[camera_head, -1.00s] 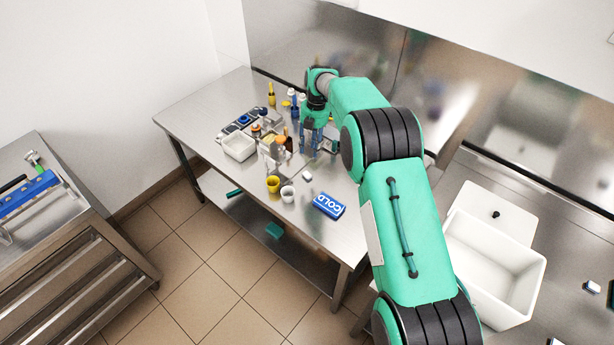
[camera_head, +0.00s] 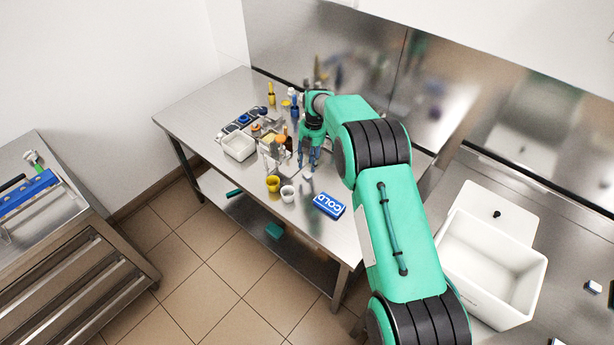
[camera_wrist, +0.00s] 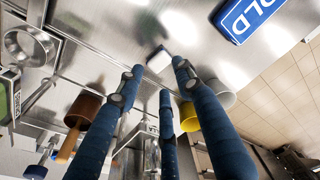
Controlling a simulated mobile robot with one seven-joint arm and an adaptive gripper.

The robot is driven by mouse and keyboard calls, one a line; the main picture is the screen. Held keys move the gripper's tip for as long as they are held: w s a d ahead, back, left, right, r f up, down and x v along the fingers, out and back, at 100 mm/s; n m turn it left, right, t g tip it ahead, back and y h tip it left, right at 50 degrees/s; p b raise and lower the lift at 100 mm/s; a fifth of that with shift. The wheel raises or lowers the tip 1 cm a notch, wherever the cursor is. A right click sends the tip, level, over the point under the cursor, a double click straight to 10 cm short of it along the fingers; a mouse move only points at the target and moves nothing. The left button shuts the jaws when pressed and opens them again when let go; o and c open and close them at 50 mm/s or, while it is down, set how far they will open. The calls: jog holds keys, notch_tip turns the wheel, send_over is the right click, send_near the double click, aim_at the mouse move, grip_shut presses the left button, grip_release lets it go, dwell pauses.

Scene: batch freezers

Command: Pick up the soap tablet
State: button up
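The soap tablet looks to be the small white block (camera_wrist: 158,58) on the steel table (camera_head: 237,203). In the wrist view it lies just beyond and between the fingertips. In the head view my fingers mostly cover it. My gripper (camera_head: 308,168) points down over the table, right of the cups. In the wrist view my gripper (camera_wrist: 158,78) has its blue fingers spread, with nothing held between them. Whether a finger touches the block, I cannot tell.
A yellow cup (camera_head: 273,183) and a white cup (camera_head: 288,194) stand close by on the left. A blue COLD pack (camera_head: 328,205) lies near the front edge. Bottles and a white tray (camera_head: 239,147) crowd the left. A white open box (camera_head: 490,270) is at right.

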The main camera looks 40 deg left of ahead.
aim_at(307, 174)
jog(key=shift+f, duration=0.15)
jog(key=shift+s+f, duration=0.15)
jog(key=shift+f, duration=1.1)
jog(key=shift+s+f, duration=0.1)
jog(key=shift+f, duration=1.15)
jog(key=c, duration=0.7)
